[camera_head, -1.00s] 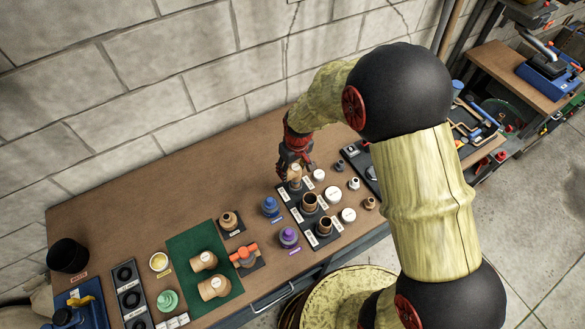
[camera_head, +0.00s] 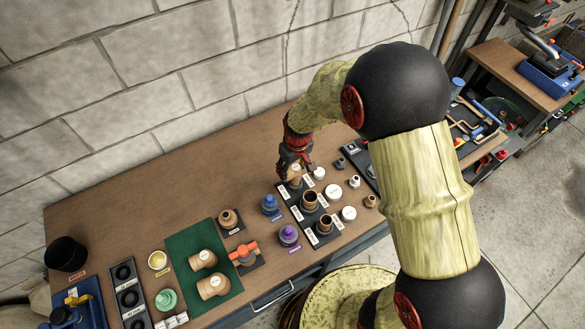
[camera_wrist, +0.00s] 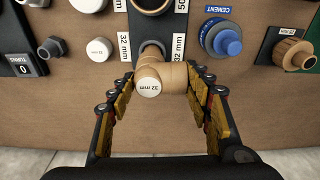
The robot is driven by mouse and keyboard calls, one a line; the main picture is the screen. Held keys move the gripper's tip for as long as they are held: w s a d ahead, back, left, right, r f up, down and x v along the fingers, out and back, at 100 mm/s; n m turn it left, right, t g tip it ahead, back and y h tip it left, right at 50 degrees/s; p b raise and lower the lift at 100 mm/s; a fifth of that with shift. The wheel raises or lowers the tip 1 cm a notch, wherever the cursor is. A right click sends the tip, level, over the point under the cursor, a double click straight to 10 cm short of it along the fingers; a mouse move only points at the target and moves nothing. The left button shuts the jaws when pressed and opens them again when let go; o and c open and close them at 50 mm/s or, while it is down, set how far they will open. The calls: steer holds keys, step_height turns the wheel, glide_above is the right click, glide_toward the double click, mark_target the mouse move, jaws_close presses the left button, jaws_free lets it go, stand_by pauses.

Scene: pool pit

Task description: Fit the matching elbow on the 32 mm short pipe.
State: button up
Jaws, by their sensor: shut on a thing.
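My gripper (camera_wrist: 162,76) is shut on a tan elbow (camera_wrist: 150,70) whose end face reads 32 mm. The elbow also shows small under my gripper (camera_head: 294,162) in the head view. It is over the 32 mm place of the black pipe rack (camera_wrist: 126,58), between two 32 mm labels. The short pipe there is mostly hidden by the elbow and fingers. I cannot tell whether the elbow is seated on the pipe or just above it.
Wider tan pipes (camera_head: 310,201) stand in the rack, with white caps (camera_head: 333,191) on its right. A blue cement pot (camera_head: 270,205) and purple pot (camera_head: 289,236) stand on its left. Larger elbows (camera_head: 203,260) lie on a green mat (camera_head: 190,243).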

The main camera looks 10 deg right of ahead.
steer(key=shift+f, duration=0.25)
steer(key=o, duration=1.4)
steer(key=shift+o, duration=1.2)
steer(key=shift+o, duration=1)
steer(key=shift+r, duration=0.1)
steer(key=shift+r+p, duration=2.3)
steer(key=shift+r, duration=1.65)
